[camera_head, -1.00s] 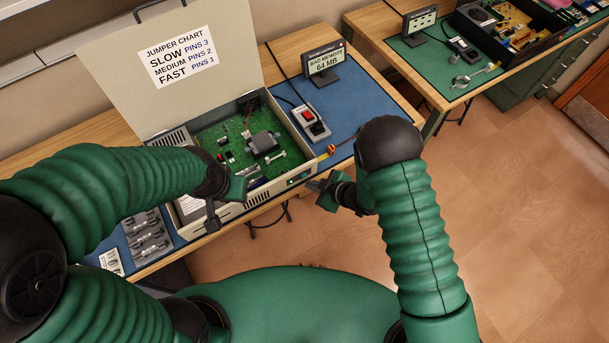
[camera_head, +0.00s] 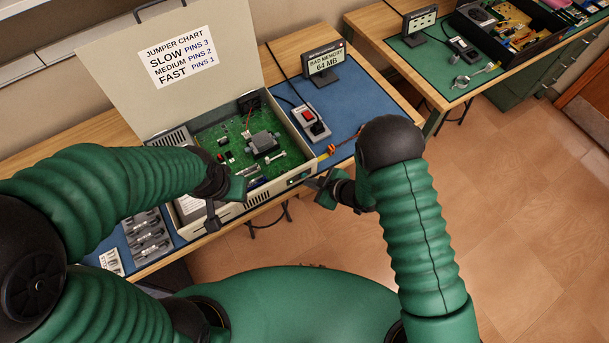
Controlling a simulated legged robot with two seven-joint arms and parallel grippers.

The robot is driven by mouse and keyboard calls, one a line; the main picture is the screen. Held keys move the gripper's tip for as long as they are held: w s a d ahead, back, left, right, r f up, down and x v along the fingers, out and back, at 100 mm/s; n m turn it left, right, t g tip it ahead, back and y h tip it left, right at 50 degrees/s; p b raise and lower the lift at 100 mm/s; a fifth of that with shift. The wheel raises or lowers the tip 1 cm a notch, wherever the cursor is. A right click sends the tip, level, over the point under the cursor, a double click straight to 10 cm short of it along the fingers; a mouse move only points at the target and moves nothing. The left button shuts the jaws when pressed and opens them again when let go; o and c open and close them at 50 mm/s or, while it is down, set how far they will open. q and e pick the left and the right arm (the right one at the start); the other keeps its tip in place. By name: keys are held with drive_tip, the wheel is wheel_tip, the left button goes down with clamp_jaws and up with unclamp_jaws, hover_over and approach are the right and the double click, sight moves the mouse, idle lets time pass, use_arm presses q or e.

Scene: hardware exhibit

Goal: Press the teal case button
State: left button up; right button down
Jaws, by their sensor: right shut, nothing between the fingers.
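The beige case (camera_head: 262,204) stands open on the blue mat, its green circuit board showing. A small dark panel with a green-teal lit spot (camera_head: 293,181) is on its front face near the right corner; I take this as the teal button, though it is too small to tell clearly. My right gripper (camera_head: 311,184) is shut and empty, its tip just right of that panel. I cannot tell whether it touches the case. My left gripper (camera_head: 226,204) is at the front of the case, left of the panel; its fingers are hard to make out.
The raised lid (camera_head: 105,70) carries a jumper chart. A red switch box (camera_head: 310,122) and a "BAD MEMORY 64 MB" display (camera_head: 324,64) stand right of the case. A grey tray of parts (camera_head: 147,236) lies at the left. A second bench (camera_head: 440,98) is at the right.

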drive_tip(key=shift+w+a, duration=0.25)
drive_tip(key=shift+w, duration=0.1)
idle(0.6)
drive_tip(key=shift+s+d, duration=0.5)
drive_tip(key=shift+s, duration=0.2)
drive_tip(key=s+d, duration=0.1)
drive_tip(key=s, duration=0.1)
drive_tip(key=s+d, duration=0.2)
drive_tip(key=shift+p, duration=0.3)
idle(0.6)
